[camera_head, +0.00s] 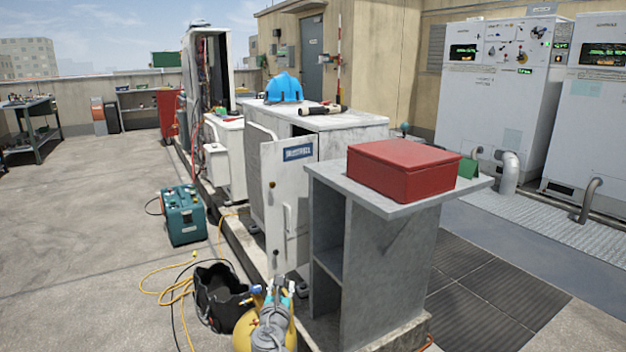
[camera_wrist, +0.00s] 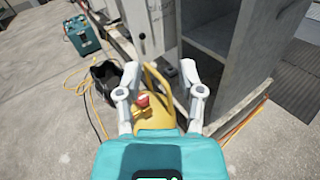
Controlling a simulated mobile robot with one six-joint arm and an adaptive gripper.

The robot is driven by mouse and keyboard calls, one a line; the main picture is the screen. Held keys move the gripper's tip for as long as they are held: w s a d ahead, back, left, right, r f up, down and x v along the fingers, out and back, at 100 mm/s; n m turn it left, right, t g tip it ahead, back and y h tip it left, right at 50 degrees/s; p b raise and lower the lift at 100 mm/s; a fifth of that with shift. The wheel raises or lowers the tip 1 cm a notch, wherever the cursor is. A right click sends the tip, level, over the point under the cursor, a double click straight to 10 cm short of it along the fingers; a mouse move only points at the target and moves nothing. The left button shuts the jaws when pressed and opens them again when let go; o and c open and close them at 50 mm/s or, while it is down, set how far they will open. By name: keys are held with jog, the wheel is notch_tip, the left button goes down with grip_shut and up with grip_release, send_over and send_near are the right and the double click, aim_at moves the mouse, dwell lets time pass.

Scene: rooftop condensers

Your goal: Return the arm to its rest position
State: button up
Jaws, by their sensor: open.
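My gripper (camera_wrist: 160,93) shows in the wrist view, with its two pale grey fingers spread apart and its teal body at the bottom edge. Nothing is held between the fingers. A yellow tank (camera_wrist: 158,113) with a red knob (camera_wrist: 143,100) shows between and beyond them. I cannot tell the exact gap to it. In the head view the yellow tank (camera_head: 243,335) stands at the bottom edge, partly covered by a grey shape that I cannot identify for sure.
A grey shelf unit (camera_head: 390,255) bearing a red box (camera_head: 403,170) stands right of the tank. A black bag (camera_head: 222,295), a yellow hose (camera_head: 160,291) and a teal case (camera_head: 183,215) lie to the left. An open cabinet door (camera_head: 288,215) is behind.

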jog(key=s+d+r+m+g+h+p, duration=0.1)
jog(key=d+r+m+g+h+p, duration=0.3)
jog(key=d+m+p, duration=0.6)
jog(key=s+d+r+m+g+h+p, duration=0.1)
jog(key=d+r+m+g+p, duration=0.45)
jog(key=d+m+p, duration=0.45)
jog(key=s+d+r+m+g+y+p, duration=0.2)
jog(key=s+r+m+g+y+p, duration=0.1)
jog(key=p, duration=0.7)
jog(key=s+d+r+m+g+y+p, duration=0.2)
jog(key=s+r+m+g+p, duration=0.3)
jog(key=s+r+m+p, duration=0.3)
notch_tip(320, 180, up, 2)
jog(key=m+y+p, duration=0.1)
jog(key=m+p, duration=0.1)
jog(key=m, duration=0.1)
jog(key=shift+d+m, duration=0.3)
jog(key=shift+s, duration=0.2)
jog(key=shift+a, duration=0.1)
